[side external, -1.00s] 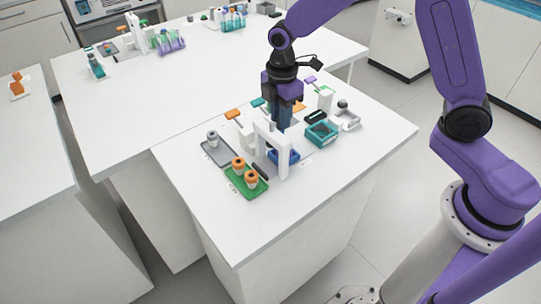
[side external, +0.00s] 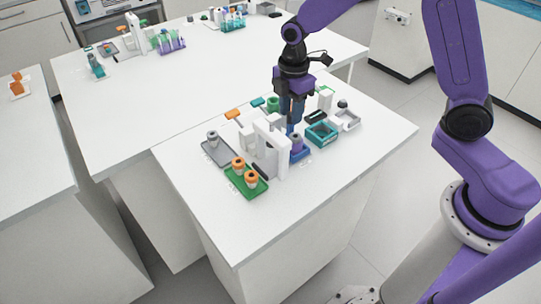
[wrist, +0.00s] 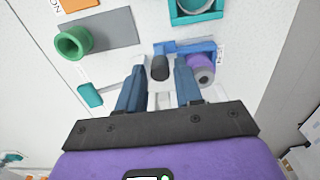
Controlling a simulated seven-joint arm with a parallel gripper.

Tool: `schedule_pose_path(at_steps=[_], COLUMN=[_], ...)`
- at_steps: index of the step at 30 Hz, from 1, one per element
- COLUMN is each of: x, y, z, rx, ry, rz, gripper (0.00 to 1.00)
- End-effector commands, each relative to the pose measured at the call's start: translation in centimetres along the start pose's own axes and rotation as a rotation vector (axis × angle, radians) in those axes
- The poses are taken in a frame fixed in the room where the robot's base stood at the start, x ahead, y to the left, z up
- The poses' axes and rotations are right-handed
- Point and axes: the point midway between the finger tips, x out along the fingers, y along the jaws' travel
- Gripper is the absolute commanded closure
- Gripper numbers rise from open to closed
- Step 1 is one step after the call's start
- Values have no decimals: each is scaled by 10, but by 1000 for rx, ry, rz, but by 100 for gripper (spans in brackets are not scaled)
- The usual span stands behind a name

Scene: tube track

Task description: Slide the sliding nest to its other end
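The blue sliding nest (side external: 304,153) sits at the right side of the white gantry (side external: 268,140) in the side view, with a purple tube (side external: 297,143) upright in it. In the wrist view the nest (wrist: 188,47) and the purple tube (wrist: 201,65) lie just beyond my right fingertip. A dark rounded knob (wrist: 160,68) beside the nest shows between my fingertips, with a gap on each side. My gripper (wrist: 159,80) is open and points down; it also shows behind the gantry in the side view (side external: 291,124). The fingertips are partly hidden there.
A teal open box (side external: 321,133) stands right of the nest. The table's front right is clear.

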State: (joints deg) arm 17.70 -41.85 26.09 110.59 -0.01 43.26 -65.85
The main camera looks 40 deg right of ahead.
Motion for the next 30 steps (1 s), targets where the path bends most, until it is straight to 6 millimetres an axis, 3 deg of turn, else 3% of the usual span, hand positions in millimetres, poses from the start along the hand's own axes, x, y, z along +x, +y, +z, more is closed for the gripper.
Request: schedule_pose_path(at_steps=[18,30], x=[-46,-50], y=[0,-1], z=[0,0], rx=[0,0], ry=[1,0], rz=[1,-1], gripper=[65,65])
